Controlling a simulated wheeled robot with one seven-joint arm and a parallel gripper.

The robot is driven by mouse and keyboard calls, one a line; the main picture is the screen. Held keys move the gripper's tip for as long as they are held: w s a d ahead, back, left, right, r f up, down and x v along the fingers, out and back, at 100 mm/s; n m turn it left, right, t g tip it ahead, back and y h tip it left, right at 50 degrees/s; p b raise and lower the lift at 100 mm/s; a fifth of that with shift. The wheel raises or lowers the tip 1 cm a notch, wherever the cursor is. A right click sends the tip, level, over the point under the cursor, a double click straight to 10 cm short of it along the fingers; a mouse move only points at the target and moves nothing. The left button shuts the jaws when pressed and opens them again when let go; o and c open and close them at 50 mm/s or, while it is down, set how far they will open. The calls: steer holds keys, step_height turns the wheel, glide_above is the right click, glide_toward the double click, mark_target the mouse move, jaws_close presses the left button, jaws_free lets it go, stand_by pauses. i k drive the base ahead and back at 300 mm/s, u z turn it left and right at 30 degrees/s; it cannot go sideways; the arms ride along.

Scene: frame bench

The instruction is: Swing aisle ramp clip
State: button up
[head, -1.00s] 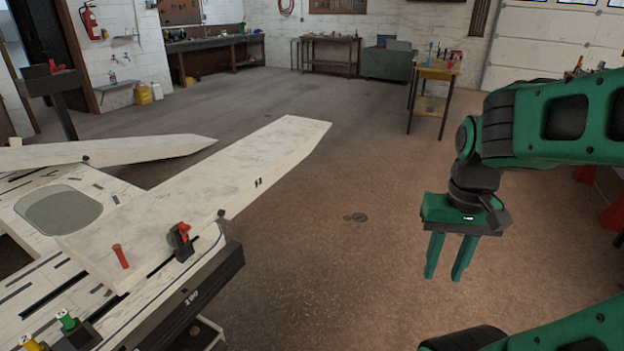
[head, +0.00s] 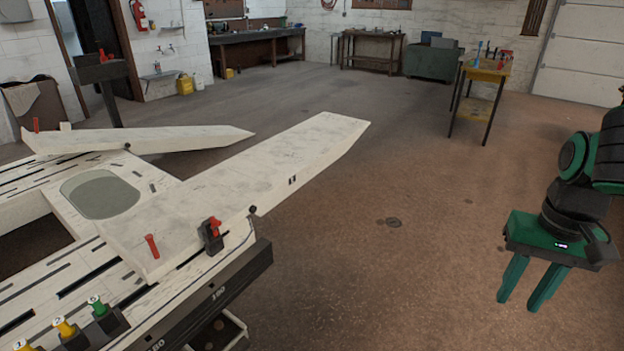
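A red clip with a black bracket (head: 211,233) sits at the near edge of the bench, beside the side of the nearer white ramp (head: 270,165). The ramp is a long plank with a pointed end that sticks out over the floor. A red peg (head: 152,246) stands at the ramp's bench end. A second white ramp (head: 175,139) lies farther back, with another red peg (head: 36,124) near its left end. My gripper (head: 531,290) hangs fingers down over open floor at the right, far from the clip. Its two green fingers are apart with nothing between them.
The white bench frame (head: 95,247) fills the lower left, with yellow and green knobs (head: 97,306) at its front. A yellow table (head: 484,73) stands at the back right. The floor between bench and gripper is clear.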

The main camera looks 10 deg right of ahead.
mark_target(214, 222)
steer(key=u, duration=0.05)
steer(key=i, duration=1.6)
steer(key=u, duration=0.05)
